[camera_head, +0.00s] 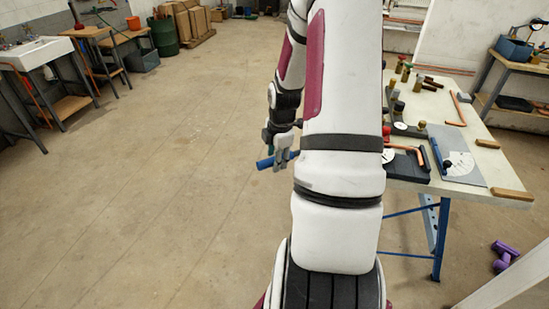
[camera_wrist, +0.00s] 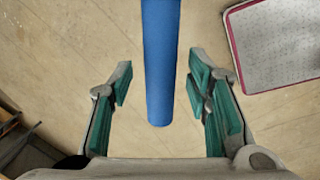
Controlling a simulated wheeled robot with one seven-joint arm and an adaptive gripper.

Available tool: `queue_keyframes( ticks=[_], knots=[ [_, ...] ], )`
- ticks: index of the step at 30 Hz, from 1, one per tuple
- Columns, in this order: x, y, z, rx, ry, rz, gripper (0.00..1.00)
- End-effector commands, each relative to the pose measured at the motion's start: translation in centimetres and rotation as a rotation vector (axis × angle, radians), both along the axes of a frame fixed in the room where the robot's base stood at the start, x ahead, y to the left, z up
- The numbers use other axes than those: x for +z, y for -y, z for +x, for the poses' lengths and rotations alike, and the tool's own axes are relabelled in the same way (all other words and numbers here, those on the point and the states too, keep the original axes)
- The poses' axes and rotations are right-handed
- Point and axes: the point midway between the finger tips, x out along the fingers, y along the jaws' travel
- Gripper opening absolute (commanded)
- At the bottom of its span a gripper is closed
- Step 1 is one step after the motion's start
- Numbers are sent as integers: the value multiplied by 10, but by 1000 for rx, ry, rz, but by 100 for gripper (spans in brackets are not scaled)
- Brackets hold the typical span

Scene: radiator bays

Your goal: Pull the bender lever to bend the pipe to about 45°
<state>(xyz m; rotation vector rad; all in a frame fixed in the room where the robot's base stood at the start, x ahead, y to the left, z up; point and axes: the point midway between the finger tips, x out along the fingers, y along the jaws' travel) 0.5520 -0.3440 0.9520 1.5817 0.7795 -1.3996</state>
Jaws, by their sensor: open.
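A blue round bar (camera_head: 265,163), which looks like the lever's handle, sticks out left from behind my arm. In the wrist view the blue bar (camera_wrist: 160,40) comes down from the top edge, and its free end lies between my fingers. My gripper (camera_head: 282,150) is open around the bar, which it also straddles in the wrist view (camera_wrist: 160,75), with gaps on both sides. My arm hides where the bar attaches, so I cannot tell the lever's angle.
The workbench (camera_head: 480,133) at right carries a grey plate with a white dial (camera_head: 459,163), several small fittings and another copper pipe (camera_head: 457,110). Purple dumbbells (camera_head: 505,252) lie on the floor at right. The floor left of my arm is clear.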

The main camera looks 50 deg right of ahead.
Motion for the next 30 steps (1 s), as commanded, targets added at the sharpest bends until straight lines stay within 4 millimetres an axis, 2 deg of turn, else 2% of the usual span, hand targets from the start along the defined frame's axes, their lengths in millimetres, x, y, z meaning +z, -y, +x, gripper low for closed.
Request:
queue_keyframes(
  ticks=[9, 11, 15, 23, 30],
  knots=[
    [-2, 1, 0, 0, 0, -1, 44],
    [-2, 1, 0, 0, 0, -1, 33],
    [-2, 1, 0, 0, 0, -1, 1],
    [-2, 0, -1, 2, -1, 0, 0],
    [0, -13, -23, 67, -6, 1, 0]
  ],
)
